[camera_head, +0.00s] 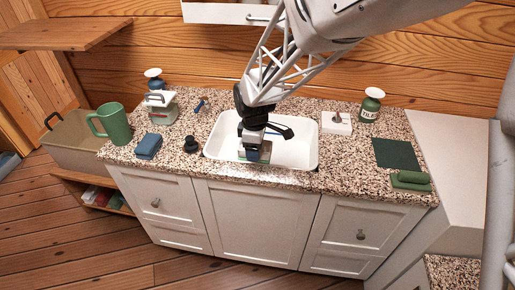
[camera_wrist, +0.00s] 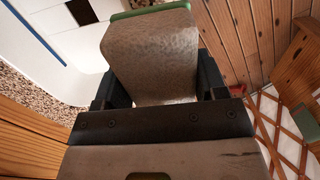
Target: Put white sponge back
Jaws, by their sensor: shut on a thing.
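My gripper (camera_head: 253,146) is shut on the white sponge, at the front part of the white sink (camera_head: 226,131). In the head view only a small part of the sponge (camera_head: 263,154) shows below the fingers, and the rest is hidden. I cannot tell whether it touches the sink.
A dark faucet (camera_head: 281,130) reaches over the sink. Left on the counter are a green mug (camera_head: 115,125), a blue sponge (camera_head: 148,146), a black stopper (camera_head: 190,144) and a handled container (camera_head: 161,108).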

